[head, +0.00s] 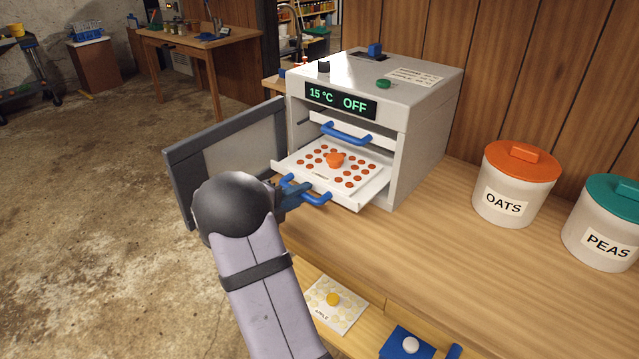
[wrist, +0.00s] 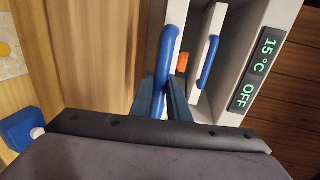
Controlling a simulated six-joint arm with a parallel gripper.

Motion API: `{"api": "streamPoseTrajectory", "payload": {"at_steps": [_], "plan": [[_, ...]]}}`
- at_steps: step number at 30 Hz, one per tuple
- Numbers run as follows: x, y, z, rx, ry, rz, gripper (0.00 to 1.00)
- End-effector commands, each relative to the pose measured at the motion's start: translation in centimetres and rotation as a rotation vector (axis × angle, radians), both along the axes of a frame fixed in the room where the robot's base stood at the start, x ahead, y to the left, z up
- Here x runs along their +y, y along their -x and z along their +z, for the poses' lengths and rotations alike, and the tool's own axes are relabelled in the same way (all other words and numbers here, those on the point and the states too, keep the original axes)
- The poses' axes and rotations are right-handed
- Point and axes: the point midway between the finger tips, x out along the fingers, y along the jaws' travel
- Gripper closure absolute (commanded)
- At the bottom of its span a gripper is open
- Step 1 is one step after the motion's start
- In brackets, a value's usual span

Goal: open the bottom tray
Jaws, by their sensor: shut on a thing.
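The white bottom tray (head: 368,193) sticks out of the grey dryer (head: 428,125), below an upper tray. It holds red-orange slices around an orange knob (head: 335,159). My gripper (head: 291,191) is shut on the tray's blue handle (head: 316,198), near its left end. In the wrist view, my two fingers (wrist: 166,96) close around that blue handle (wrist: 173,50). The upper tray's blue handle (head: 345,134) is further back, and that tray looks pushed in. The back of the bottom tray is hidden inside the dryer.
The dryer's door (head: 222,150) stands open at the left, close to my arm. The display (head: 340,101) reads 15 °C OFF. OATS (head: 515,180) and PEAS (head: 604,225) jars stand at the right. Below the counter, an apple-labelled packet (head: 333,304) and a blue item (head: 408,340) lie at the front.

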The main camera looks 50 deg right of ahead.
Motion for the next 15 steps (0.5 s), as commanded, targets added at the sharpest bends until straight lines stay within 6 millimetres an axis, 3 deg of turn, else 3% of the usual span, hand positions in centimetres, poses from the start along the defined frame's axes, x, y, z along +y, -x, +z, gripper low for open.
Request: {"api": "streamPoseTrajectory", "payload": {"at_steps": [6, 15], "plan": [[4.8, -0.1, -0.1, 0.000, 0.000, 0.004, 1.00], [7.8, 0.0, 0.0, 0.000, 0.000, 0.001, 1.00]]}}
